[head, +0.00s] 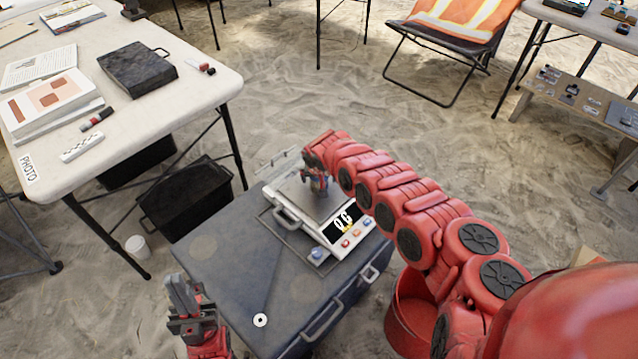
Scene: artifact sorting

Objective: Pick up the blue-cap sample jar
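No jar with a clear blue cap can be made out. A small dark item with red and blue patches (319,184) shows over the plate of the white scale (285,211), at the end of my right arm. I cannot tell whether it is a jar or part of my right gripper, whose fingers are not clear. My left gripper (182,296) is at the lower left, beside the near left edge of the grey case (225,262). Its grey fingers point up, look apart and hold nothing.
The scale stands on the case. A white ring-like item (260,320) lies near the case's front. A white table (205,100) at left bears a dark box (138,70) and books. A black crate (185,200), white cup (137,246) and red bucket (408,318) stand on sand.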

